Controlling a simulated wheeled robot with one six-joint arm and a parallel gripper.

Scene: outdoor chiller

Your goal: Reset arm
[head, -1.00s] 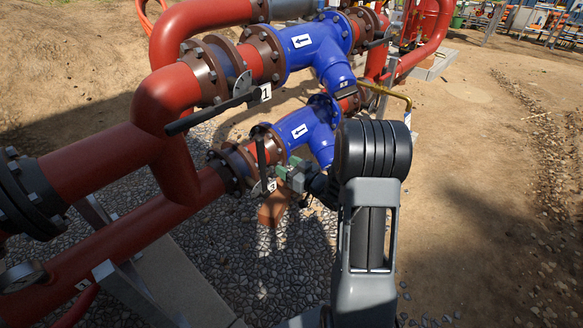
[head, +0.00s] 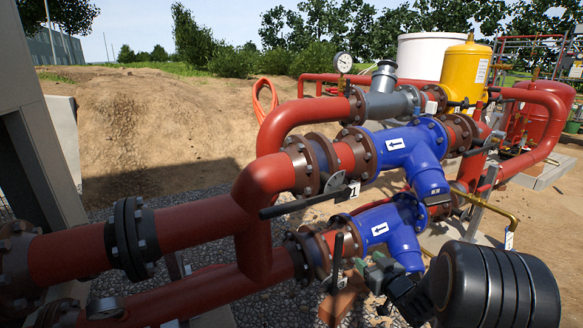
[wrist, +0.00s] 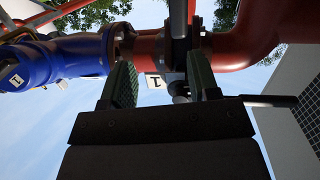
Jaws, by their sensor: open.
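My gripper (head: 380,276) is open, with green fingers, beside the lower pipe run at the right of the lower valve lever (head: 338,262). That black lever stands upright. The upper valve's black lever (head: 300,202) lies nearly level, with a white tag marked 1 (head: 354,189) by it. In the wrist view both fingers (wrist: 162,80) are apart with nothing clasped between them. The tag (wrist: 154,82) and a black lever (wrist: 268,101) show beyond them. A dark upright bar crosses the top there; I cannot tell its distance.
Blue tee fittings (head: 408,148) and red pipes (head: 190,235) fill the space around my gripper. A pressure gauge (head: 343,62) stands on top. A yellow tank (head: 465,70) is behind. Open sandy ground (head: 140,120) lies behind the pipes at the left.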

